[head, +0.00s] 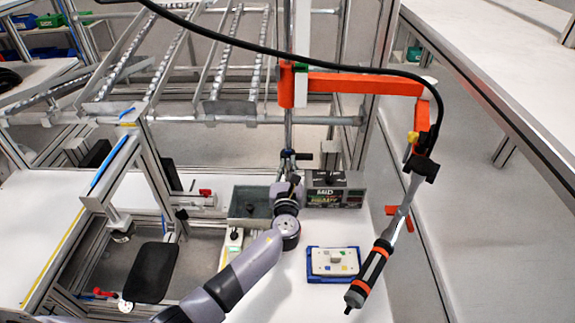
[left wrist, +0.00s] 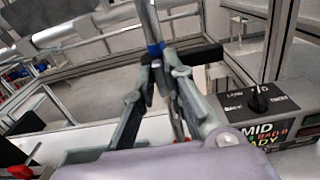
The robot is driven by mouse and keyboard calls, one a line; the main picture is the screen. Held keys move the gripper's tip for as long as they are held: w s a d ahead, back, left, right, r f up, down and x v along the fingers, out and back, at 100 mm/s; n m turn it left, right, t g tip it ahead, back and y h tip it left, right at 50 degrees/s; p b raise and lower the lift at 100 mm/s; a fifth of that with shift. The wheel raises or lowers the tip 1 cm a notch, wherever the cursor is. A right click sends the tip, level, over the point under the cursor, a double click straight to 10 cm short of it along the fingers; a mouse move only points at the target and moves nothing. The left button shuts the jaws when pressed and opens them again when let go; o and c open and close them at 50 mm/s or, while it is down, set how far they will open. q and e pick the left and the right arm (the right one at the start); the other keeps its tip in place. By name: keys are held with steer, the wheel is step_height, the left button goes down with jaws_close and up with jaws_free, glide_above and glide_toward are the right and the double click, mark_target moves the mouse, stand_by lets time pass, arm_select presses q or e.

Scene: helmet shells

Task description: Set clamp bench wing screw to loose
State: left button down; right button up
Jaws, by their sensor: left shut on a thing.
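My left gripper (head: 288,154) is at the lower end of the upright metal pole (head: 288,128), above the bench. In the left wrist view its fingers (left wrist: 160,78) close together at the pole's foot, below a blue ring (left wrist: 155,48). They are shut on a small dark part there, which I take to be the clamp bench wing screw; the fingers mostly hide it. A black bar (left wrist: 203,54) sticks out to the right behind the fingers. How far the screw is turned cannot be seen. My right gripper is not in view.
A grey control box (head: 330,197) with a black knob (left wrist: 258,98) and a MID READY display stands right of the gripper. A blue tray (head: 312,272) holds a pale part. A screwdriver (head: 370,273) hangs from the orange arm (head: 365,84) at right.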

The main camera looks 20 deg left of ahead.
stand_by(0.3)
arm_select(q)
steer(key=c, duration=1.7)
jaws_free()
steer(key=shift+s+d+f, duration=0.1)
steer(key=shift+s+d, duration=0.1)
steer(key=shift+s, duration=0.3)
steer(key=v, duration=1.1)
